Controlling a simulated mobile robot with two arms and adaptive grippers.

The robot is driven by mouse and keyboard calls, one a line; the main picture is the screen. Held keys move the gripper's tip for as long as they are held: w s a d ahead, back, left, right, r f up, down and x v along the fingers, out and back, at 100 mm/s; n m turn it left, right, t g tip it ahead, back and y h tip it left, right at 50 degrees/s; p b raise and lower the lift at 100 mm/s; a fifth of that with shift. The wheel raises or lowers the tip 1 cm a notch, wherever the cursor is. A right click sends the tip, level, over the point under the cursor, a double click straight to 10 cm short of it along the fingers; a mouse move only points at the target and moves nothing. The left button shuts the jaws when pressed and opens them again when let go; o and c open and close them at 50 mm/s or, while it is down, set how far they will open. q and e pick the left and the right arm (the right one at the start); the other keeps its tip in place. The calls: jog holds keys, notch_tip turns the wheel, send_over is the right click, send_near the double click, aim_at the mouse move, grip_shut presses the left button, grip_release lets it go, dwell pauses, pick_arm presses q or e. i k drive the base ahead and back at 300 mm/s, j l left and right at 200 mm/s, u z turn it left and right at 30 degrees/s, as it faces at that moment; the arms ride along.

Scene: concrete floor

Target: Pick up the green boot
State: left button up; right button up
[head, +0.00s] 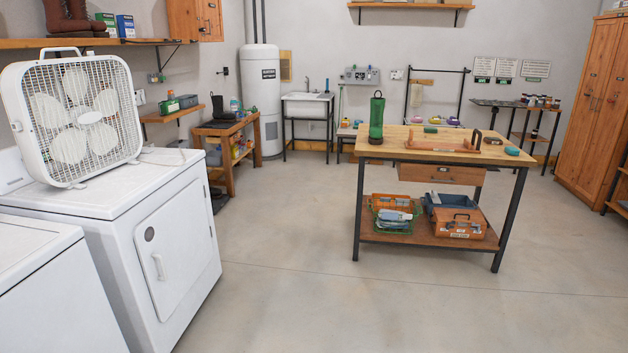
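The green boot (376,120) stands upright on the wooden top of the worktable (455,149), near its back left corner. It is tall and green with a dark loop at its top, and I see it from a distance. Neither of my grippers is in view.
A white dryer (165,245) with a box fan (75,118) on it stands at the left. The worktable also holds an orange tool (440,146); toolboxes (458,224) sit on its lower shelf. Brown boots (68,17) are on the wall shelf. The floor (280,240) between is clear.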

aim_at(378, 104)
jog(key=i, duration=2.6)
jog(key=i+z, duration=0.1)
jog(key=i, duration=0.55)
jog(key=i+j+z, duration=0.1)
jog(key=i, duration=0.55)
jog(key=i+j+z, duration=0.1)
jog(key=i, duration=0.55)
jog(key=j, duration=0.1)
